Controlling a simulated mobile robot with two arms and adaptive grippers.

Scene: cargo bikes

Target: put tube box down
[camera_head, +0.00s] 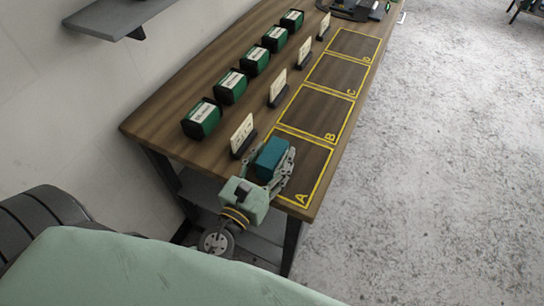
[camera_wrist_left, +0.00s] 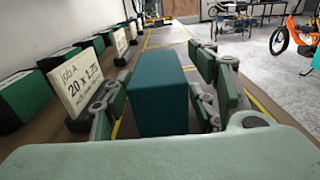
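The tube box is a plain teal box (camera_head: 271,155) at the near end of the wooden table (camera_head: 180,95), over the upper part of the yellow-outlined square A (camera_head: 312,158). My left gripper (camera_head: 272,163) has its fingers close along both sides of the box and appears shut on it. The box also shows between the fingers in the left wrist view (camera_wrist_left: 159,95), upright. Its lower edge is hidden, so I cannot tell whether it rests on the table. My right gripper is not in view.
A white job card (camera_head: 242,135) on a dark stand is just left of the box. Several green and black boxes (camera_head: 201,118) line the table's left side. Squares B (camera_head: 318,112), C and D beyond are empty. A grey shelf (camera_head: 110,18) juts from the wall.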

